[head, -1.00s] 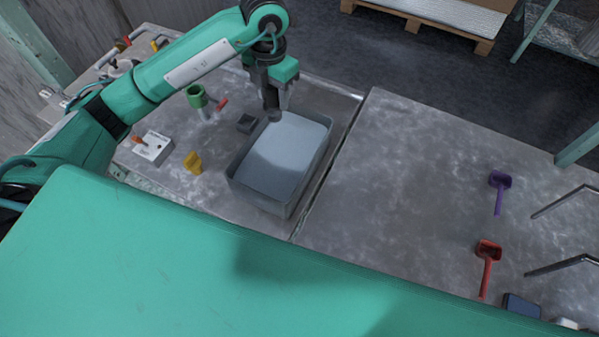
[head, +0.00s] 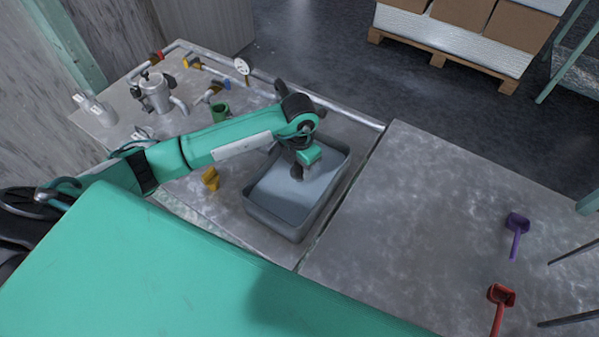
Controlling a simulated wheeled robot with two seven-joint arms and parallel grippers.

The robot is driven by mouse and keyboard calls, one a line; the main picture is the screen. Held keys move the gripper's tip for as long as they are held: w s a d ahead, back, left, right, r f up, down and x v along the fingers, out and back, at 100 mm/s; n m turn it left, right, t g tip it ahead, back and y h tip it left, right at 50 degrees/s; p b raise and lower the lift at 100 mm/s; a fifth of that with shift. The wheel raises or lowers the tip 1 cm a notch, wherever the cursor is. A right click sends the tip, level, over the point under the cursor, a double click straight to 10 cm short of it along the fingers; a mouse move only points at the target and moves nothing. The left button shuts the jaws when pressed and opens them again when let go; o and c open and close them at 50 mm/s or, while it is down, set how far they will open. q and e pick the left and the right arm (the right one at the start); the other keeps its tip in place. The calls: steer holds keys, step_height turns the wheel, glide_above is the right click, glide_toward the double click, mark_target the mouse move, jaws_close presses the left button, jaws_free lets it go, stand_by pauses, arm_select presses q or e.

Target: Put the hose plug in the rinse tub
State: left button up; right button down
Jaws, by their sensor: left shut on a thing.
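The rinse tub (head: 272,217) is a grey rectangular open tub with a pale inside, standing on the metal bench beside the bench joint. My left gripper (head: 297,173) points down over the tub's opening, towards its far end. It is shut on a small dark grey thing at its fingertips, which I take for the hose plug; the jaws and the arm's wrist hide most of it, and I cannot tell whether it touches the tub floor.
A yellow piece (head: 210,179) stands left of the tub, and a green cup-like fitting (head: 220,112) behind my left arm. Pipes and a metal pot (head: 157,93) stand at the far left.

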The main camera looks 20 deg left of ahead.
mark_target(300, 174)
arm_select(q)
steer(key=shift+f, duration=1.95)
arm_select(e)
steer(key=shift+s+f, duration=0.15)
steer(key=shift+f, duration=0.05)
arm_select(q)
steer(key=shift+f, duration=0.1)
steer(key=o, duration=0.7)
steer(key=shift+c, duration=0.2)
steer(key=o, duration=0.4)
steer(key=shift+o, duration=0.2)
arm_select(e)
steer(key=shift+w+r, duration=0.4)
steer(key=shift+w, duration=0.1)
steer(key=shift+s, duration=0.2)
